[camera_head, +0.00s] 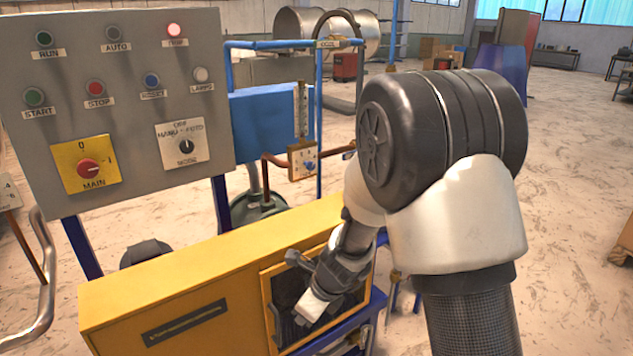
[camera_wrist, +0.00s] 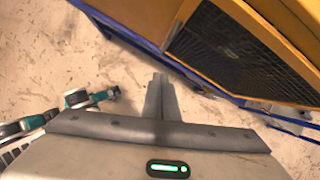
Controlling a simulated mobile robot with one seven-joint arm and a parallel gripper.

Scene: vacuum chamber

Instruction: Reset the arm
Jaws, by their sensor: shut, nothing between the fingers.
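My arm (camera_head: 450,200) rises at the right of the head view and bends down to the left. My gripper (camera_head: 312,306) hangs in front of the mesh side panel of the yellow cabinet (camera_head: 190,270). In the wrist view my gripper's fingers (camera_wrist: 160,82) are together with nothing between them, above the pale floor. The yellow cabinet shows at the upper right there, apart from the fingers as far as I can see.
A grey control panel (camera_head: 120,95) with buttons and two rotary switches stands behind the cabinet at left. A blue pipe frame (camera_head: 290,44) and a blue tank (camera_head: 265,115) stand behind. Open floor (camera_head: 570,170) lies to the right.

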